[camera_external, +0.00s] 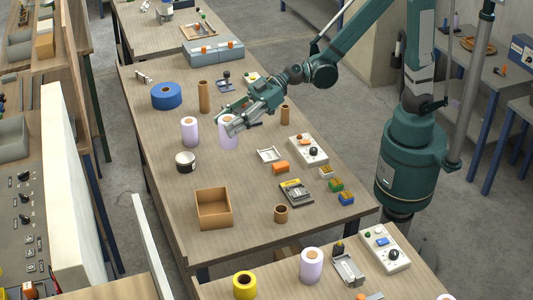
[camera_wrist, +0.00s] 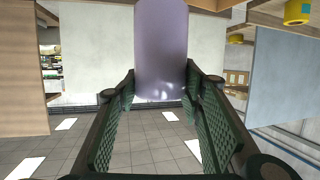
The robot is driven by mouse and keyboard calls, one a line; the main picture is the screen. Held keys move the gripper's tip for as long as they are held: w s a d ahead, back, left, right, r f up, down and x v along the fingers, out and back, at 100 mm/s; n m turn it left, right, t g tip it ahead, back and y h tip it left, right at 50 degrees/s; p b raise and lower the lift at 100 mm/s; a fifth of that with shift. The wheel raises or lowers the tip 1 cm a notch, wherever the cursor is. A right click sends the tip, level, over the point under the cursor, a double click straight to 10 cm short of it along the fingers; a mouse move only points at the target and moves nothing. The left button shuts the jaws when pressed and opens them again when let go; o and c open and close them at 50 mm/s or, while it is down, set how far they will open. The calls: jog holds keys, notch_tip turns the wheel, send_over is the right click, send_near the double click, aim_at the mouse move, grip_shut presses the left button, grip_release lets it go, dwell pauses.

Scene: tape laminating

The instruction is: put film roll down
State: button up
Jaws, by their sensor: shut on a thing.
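A pale lilac film roll (camera_external: 228,138) stands upright at the middle of the wooden table (camera_external: 150,210) in the external view. My gripper (camera_external: 229,124) is at its upper part and is shut on it. In the wrist view the same film roll (camera_wrist: 161,50) sits between the two green finger pads of my gripper (camera_wrist: 161,92). Whether the roll's base touches the table is hard to tell. A second lilac film roll (camera_external: 190,131) stands upright just to the left.
Near the held roll are a blue tape roll (camera_external: 167,96), a brown tube (camera_external: 204,96), a shorter brown tube (camera_external: 285,115) and a black-and-white roll (camera_external: 185,162). An open brown box (camera_external: 213,208) stands nearer the front. Bare tabletop lies between the held roll and the box.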

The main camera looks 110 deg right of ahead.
jog(key=s+a+n+g+y, duration=0.1)
jog(key=s+a+n+y, duration=0.15)
jog(key=a, duration=1.15)
jog(key=s+a+n+g+y, duration=0.2)
jog(key=s+a, duration=0.1)
jog(key=a, duration=1)
jog(key=s+a+n+g+y, duration=0.1)
jog(key=s+a+n+y, duration=0.15)
jog(key=a, duration=1.15)
jog(key=s+a+n+g+y, duration=0.3)
jog(key=s+a+n+g, duration=0.25)
jog(key=s+a, duration=2.25)
jog(key=shift+m+g, duration=0.25)
jog(key=shift+m, duration=0.1)
jog(key=shift+w+a+f+p, duration=0.15)
jog(key=shift+w+f, duration=0.1)
jog(key=shift+f, duration=0.6)
jog(key=shift+w+a+f+p, duration=0.15)
jog(key=shift+w+f, duration=0.15)
jog(key=shift+f, duration=0.5)
jog(key=shift+w+a+f+p, duration=0.15)
jog(key=shift+w+f, duration=0.1)
jog(key=shift+f, duration=0.6)
notch_tip(320, 180, down, 6)
jog(key=b, duration=0.2)
jog(key=shift+f, duration=0.15)
